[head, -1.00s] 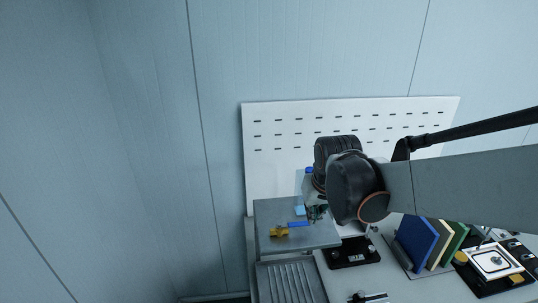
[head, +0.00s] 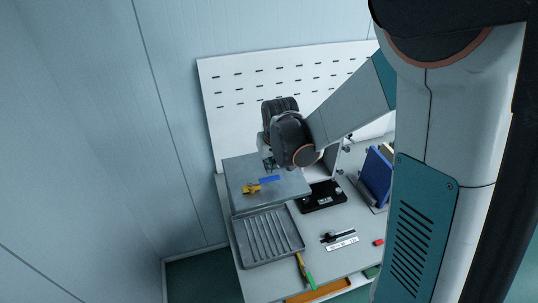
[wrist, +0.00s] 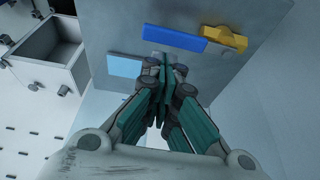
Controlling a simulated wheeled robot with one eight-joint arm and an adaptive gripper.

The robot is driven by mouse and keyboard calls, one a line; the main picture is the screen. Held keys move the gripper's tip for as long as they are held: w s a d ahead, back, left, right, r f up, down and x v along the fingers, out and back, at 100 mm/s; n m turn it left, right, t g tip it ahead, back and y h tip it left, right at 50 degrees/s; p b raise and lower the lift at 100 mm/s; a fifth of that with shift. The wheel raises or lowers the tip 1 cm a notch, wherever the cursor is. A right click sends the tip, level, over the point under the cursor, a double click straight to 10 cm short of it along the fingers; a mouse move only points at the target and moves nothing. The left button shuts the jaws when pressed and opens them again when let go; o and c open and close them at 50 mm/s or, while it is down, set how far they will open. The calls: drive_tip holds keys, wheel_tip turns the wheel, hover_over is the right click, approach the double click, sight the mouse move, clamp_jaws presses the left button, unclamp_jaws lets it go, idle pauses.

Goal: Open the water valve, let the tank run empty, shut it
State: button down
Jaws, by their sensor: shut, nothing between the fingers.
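A grey box or slab (head: 235,176) stands at the back left of the bench, under the white pegboard. On its face are a yellow valve-like piece (head: 251,189) and a blue bar (head: 271,180). In the wrist view the yellow piece (wrist: 226,40) lies at the right end of the blue bar (wrist: 175,39). A light blue square (wrist: 124,67) is to the left. My gripper (wrist: 166,68) is shut and empty, its tips close to the blue bar; contact cannot be told. In the head view my gripper (head: 269,165) is just behind the bar. No tank level is readable.
A ribbed grey tray (head: 268,236) lies in front of the box. A black device (head: 322,196) and upright blue folder (head: 376,175) are to the right. A yellow-green tool (head: 305,272) hangs at the front edge. An open grey box (wrist: 50,60) shows in the wrist view.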

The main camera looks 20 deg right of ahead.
drive_tip(key=shift+x, duration=0.95)
drive_tip(key=shift+s+d+m+b, duration=0.1)
drive_tip(key=shift+s+m+b, duration=0.3)
drive_tip(key=shift+m+b, duration=0.15)
drive_tip(key=shift+s+d+f+m+h+b, duration=0.15)
drive_tip(key=shift+s+m+h+b, duration=0.5)
drive_tip(key=shift+m, duration=0.5)
drive_tip(key=s+m+b, duration=0.1)
drive_tip(key=m, duration=0.1)
drive_tip(key=s+m+h+b, duration=0.1)
drive_tip(key=shift+s+m+g, duration=0.25)
drive_tip(key=shift+m+g, duration=0.15)
drive_tip(key=s+m+b, duration=0.1)
drive_tip(key=s+a+m, duration=0.1)
drive_tip(key=m, duration=0.1)
drive_tip(key=shift+a+m+g+h+b, duration=0.1)
drive_tip(key=shift+m+g+h+b, duration=0.2)
drive_tip(key=shift+g+h+b, duration=0.1)
drive_tip(key=s+a+m, duration=0.1)
drive_tip(key=m, duration=0.1)
drive_tip(key=s+m+g+b, duration=0.1)
drive_tip(key=m, duration=0.1)
drive_tip(key=shift+a+h, duration=0.25)
drive_tip(key=shift+a, duration=0.15)
drive_tip(key=shift+s+a+b, duration=0.45)
drive_tip(key=shift+a+b, duration=0.05)
drive_tip(key=shift+a, duration=0.25)
